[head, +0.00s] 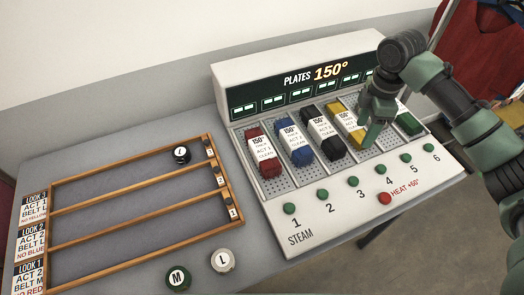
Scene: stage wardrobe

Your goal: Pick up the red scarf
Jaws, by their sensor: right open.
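A red folded cloth (270,169), which fits the red scarf, lies in the leftmost slot, number 1, of the white steam unit (340,216). A white tag marked 150° covers its middle. My right gripper (367,128) is open over the right part of the unit, close to the yellow cloth (357,137) in slot 4. It is several slots to the right of the red cloth. I cannot tell whether it touches the yellow cloth. My left gripper is not in view.
Blue (302,157), black (334,146) and green (409,124) cloths lie in other slots. A red HEAT knob (384,198) and green buttons line the front. A wooden rack (130,203), a black disc (181,155), a green M disc (178,279) and a white L disc (222,260) are at left.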

